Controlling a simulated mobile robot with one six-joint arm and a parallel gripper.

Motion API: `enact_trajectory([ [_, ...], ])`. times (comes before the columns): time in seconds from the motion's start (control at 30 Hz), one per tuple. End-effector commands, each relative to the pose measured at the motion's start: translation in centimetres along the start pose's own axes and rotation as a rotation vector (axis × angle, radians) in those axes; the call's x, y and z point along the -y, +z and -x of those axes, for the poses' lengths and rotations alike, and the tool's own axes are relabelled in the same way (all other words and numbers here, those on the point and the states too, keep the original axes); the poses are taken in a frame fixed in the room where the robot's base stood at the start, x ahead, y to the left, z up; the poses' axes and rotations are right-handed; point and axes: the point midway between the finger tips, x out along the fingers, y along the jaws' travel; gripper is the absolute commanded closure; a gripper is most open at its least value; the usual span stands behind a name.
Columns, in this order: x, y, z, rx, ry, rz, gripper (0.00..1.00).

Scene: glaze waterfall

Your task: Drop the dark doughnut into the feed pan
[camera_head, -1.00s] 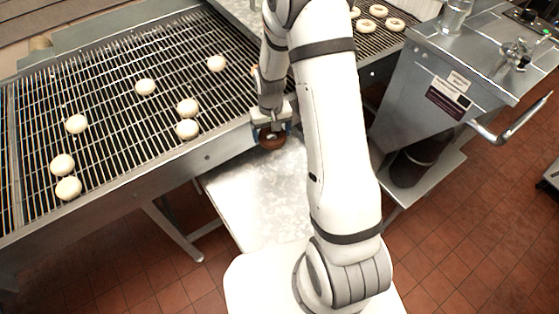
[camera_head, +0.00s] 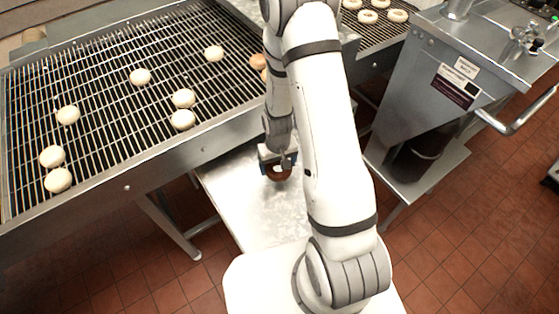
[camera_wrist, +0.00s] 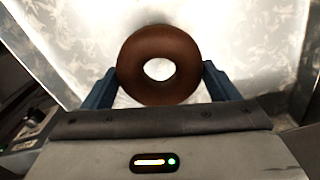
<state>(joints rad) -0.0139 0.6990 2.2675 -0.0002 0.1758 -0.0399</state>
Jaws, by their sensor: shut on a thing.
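The dark doughnut (camera_wrist: 132,72) is a brown ring between the two blue fingers of my gripper (camera_wrist: 160,84) in the wrist view. My gripper is shut on it, one finger at each side. In the head view my gripper (camera_head: 278,170) holds the doughnut (camera_head: 279,177) low over a pale metal surface (camera_head: 258,213). That surface also fills the background of the wrist view, with bright raised sides around it. I cannot tell whether it is the feed pan, or whether the doughnut touches it.
A wire conveyor (camera_head: 100,95) with several pale doughnuts stands at the left. One browner doughnut (camera_head: 258,61) lies at its right edge. More rings lie on a rack (camera_head: 368,17) at the top. A steel machine (camera_head: 450,70) with a handle stands at the right.

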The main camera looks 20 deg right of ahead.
Motion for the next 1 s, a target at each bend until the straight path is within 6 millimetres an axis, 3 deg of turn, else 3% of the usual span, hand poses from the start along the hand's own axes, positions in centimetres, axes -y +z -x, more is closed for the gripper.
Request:
enact_trajectory([
  [0.13,-0.02,0.0,-1.67,0.001,0.0,-0.001,0.41],
  [0.43,-0.06,-0.02,-1.85,0.0,0.0,-0.002,0.41],
  [0.47,-0.06,-0.02,-1.84,0.0,0.0,-0.002,0.18],
  [0.67,-0.08,-0.02,-1.83,0.0,0.0,-0.002,0.02],
  [1.0,-0.1,-0.08,-1.33,-0.002,0.0,-0.002,0.0],
])
